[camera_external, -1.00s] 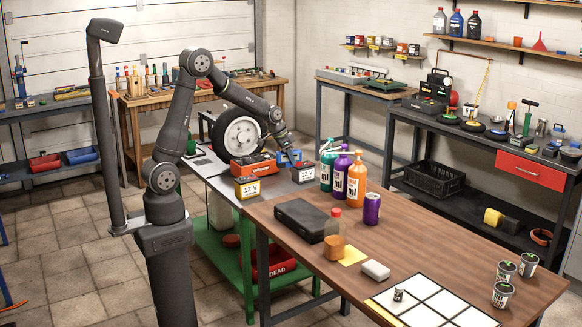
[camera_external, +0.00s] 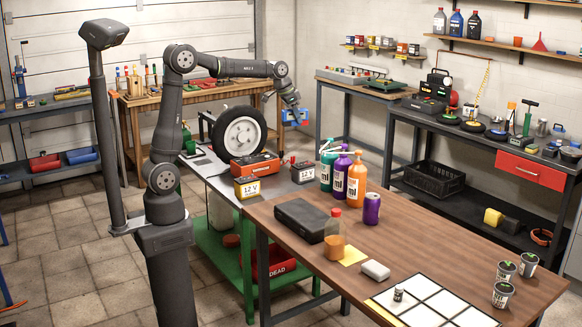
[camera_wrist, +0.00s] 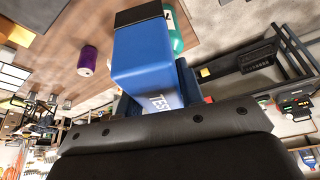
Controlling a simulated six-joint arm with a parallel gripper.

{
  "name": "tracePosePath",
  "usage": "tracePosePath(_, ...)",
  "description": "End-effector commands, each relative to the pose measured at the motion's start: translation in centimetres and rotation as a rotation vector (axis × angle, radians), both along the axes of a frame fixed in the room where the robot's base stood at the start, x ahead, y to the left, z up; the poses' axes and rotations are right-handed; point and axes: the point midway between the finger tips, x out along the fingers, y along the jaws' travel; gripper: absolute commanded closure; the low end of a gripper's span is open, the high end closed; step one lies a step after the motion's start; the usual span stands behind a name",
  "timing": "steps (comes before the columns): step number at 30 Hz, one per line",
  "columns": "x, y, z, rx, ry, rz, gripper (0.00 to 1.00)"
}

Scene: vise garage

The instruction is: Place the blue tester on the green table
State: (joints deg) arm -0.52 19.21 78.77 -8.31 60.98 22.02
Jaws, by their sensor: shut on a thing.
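The blue tester (camera_wrist: 143,55) fills the upper middle of the wrist view, with part of its white "TEST" lettering showing. It also shows small at the arm's end in the outside view (camera_external: 296,117). My gripper (camera_external: 291,115) is shut on it and holds it in the air, above and behind the right part of the green table. The green table (camera_external: 247,268) has a green frame and a grey top, left of the brown table. On its top are a red-orange charger (camera_external: 254,168), a yellow 12 V battery (camera_external: 247,187) and a grey 12 V battery (camera_external: 300,173).
A wheel (camera_external: 240,135) stands at the back of the green table. A red "DEAD" bin (camera_external: 277,262) is on the lower green shelf. Bare grey top shows left of the yellow battery.

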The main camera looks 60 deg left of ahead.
Motion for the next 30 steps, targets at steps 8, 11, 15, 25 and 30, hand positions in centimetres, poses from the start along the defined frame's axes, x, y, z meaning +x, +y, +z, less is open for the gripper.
tracePosePath(8,3.4,-7.5,0.5,-0.001,0.000,-0.095,0.93)
tracePosePath(11,4.7,-11.8,0.6,0.000,0.000,-0.143,0.93)
tracePosePath(15,6.1,-19.3,0.7,0.000,0.000,-0.221,0.93)
tracePosePath(25,5.5,-34.8,0.4,0.000,0.000,-0.369,0.93)
tracePosePath(30,4.4,-39.6,0.0,-0.001,-0.001,-0.412,0.93)
